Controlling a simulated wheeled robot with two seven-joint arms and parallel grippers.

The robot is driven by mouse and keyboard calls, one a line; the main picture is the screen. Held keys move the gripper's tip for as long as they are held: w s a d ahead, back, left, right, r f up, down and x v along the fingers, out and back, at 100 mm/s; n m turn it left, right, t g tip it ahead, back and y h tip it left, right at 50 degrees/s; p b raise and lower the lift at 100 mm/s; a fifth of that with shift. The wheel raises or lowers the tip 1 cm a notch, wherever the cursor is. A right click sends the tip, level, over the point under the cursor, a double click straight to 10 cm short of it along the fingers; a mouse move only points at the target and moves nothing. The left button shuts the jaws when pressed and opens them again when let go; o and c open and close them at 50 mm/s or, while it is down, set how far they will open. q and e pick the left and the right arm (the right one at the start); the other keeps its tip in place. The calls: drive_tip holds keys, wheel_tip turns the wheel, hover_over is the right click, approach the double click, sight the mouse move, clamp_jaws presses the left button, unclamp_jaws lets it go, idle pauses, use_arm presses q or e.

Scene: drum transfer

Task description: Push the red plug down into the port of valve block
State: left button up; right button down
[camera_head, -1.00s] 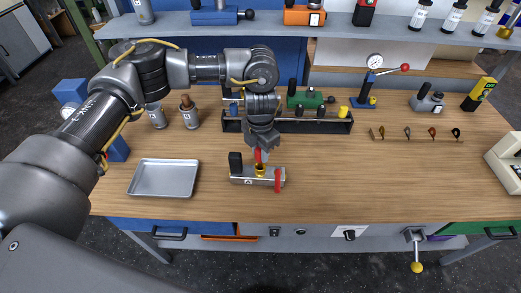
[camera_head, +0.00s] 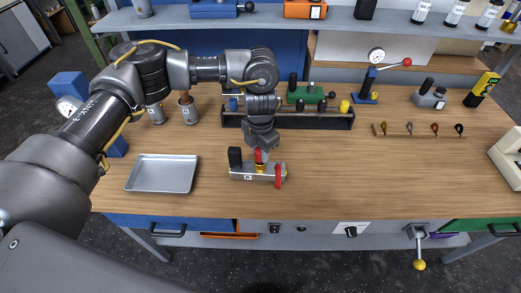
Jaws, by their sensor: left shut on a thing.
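The valve block (camera_head: 243,173) is a silver block lying on the wooden bench near the middle. A black knob (camera_head: 235,157) stands at its left end and a red lever (camera_head: 278,175) hangs at its right end. A yellow port collar (camera_head: 260,168) sits on its top. The red plug (camera_head: 258,155) is upright at this collar; the frame is too small to tell how deep it sits. My left gripper (camera_head: 261,148) points down directly above the block and is shut on the red plug, partly hiding it. My right gripper is not in view.
An empty metal tray (camera_head: 162,189) lies to the left. Behind the block stands a dark rack (camera_head: 330,122) with several fittings. A strip with small hooks (camera_head: 420,135) lies at the right. The bench in front of the block is clear.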

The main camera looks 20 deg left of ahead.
use_arm(q)
drive_tip(key=o, duration=1.1)
drive_tip(key=shift+c, duration=0.2)
wheel_tip(320, 180, up, 11)
drive_tip(key=b, duration=0.1)
drive_tip(key=shift+f, duration=0.1)
